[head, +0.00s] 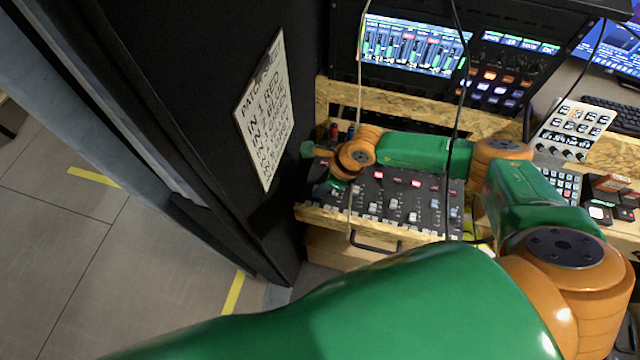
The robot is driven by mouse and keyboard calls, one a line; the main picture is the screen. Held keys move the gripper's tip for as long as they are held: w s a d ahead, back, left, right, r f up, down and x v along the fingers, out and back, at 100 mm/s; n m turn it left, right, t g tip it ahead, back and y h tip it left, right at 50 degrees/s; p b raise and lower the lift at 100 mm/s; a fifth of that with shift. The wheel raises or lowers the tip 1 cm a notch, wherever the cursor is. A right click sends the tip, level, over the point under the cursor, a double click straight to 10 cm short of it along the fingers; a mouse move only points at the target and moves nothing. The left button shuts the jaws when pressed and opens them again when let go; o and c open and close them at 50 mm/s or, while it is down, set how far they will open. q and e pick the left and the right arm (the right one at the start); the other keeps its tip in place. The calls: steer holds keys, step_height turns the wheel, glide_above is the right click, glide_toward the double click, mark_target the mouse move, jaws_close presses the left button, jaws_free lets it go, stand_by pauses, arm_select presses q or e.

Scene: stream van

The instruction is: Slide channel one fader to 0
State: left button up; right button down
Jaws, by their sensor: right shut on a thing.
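The mixer (405,232) sits in a wooden console, with a row of fader caps (393,204) along its face. My right arm reaches over it from the right. My right gripper (326,188) is down at the mixer's left end, where the channel one fader is. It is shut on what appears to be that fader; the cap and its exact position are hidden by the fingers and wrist. My left gripper is not in view.
A black wall panel with a paper sign (265,112) stands close to the left of my right gripper. Cables (455,110) hang in front of the mixer. A rack screen (415,45) is behind it. A keypad and small boxes (608,195) stand at the right.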

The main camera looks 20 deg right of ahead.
steer(key=w+d+b, duration=0.2)
steer(key=w+b, duration=0.1)
steer(key=shift+f, duration=0.15)
steer(key=shift+r, duration=0.2)
steer(key=c, duration=0.7)
jaws_free()
steer(key=v, duration=0.7)
steer(key=shift+r+b, duration=0.1)
steer(key=shift+b, duration=0.2)
